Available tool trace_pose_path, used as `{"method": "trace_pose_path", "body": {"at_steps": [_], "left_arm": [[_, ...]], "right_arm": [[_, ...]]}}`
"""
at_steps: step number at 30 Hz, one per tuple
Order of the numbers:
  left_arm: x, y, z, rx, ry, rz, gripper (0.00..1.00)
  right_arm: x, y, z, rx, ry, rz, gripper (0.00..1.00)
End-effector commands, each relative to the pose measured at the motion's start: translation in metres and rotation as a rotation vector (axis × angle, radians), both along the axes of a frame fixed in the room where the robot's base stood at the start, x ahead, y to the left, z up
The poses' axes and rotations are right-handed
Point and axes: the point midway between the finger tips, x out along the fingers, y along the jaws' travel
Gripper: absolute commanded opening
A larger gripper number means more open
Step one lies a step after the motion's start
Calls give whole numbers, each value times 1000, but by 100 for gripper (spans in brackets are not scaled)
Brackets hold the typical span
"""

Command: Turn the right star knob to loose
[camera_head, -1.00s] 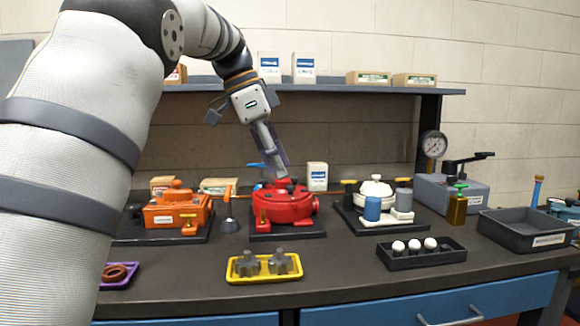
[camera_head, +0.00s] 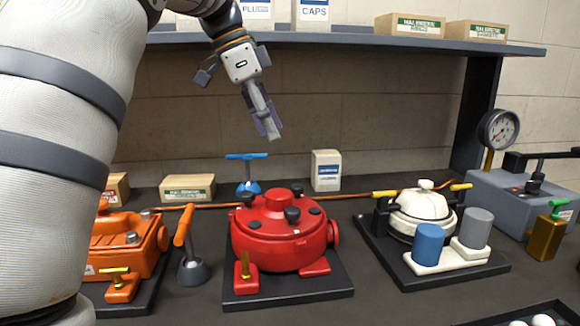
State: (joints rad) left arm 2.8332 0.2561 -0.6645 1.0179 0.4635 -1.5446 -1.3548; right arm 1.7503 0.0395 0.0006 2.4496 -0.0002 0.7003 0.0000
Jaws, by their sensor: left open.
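A round red motor housing (camera_head: 280,240) sits on a black base plate (camera_head: 290,300) at the centre of the bench. Small dark knobs stand on its lid: one at the left (camera_head: 249,199), one at the front right (camera_head: 292,214) and one at the back right (camera_head: 297,188). Which of them is the right star knob I cannot tell for sure. My left gripper (camera_head: 270,130) hangs above the red housing, fingers pointing down, open and empty, clear of the knobs. My right gripper is out of view.
An orange unit (camera_head: 125,245) and an orange-handled lever (camera_head: 188,245) stand left. A blue T-handle (camera_head: 248,175) stands behind the red housing. A white-lidded unit (camera_head: 425,210) with blue and grey cylinders stands right. A shelf (camera_head: 350,38) crosses the back.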

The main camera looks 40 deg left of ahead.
Motion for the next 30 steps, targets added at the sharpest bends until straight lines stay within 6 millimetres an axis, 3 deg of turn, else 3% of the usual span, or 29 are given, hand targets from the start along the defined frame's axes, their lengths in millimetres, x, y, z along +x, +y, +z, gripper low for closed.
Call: {"method": "trace_pose_path", "body": {"at_steps": [5, 12, 18, 29, 30], "left_arm": [[4, -4, -13, -1, 4, 0, 43], [21, -19, -71, 1, 6, 1, 43], [33, -27, -103, 0, 0, 0, 43], [36, -29, -111, 0, -2, -1, 43], [36, -29, -111, 0, -2, -1, 34]], "right_arm": [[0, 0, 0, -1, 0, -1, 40], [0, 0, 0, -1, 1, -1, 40], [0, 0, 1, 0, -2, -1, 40], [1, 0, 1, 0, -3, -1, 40], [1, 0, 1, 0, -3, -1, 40]]}}
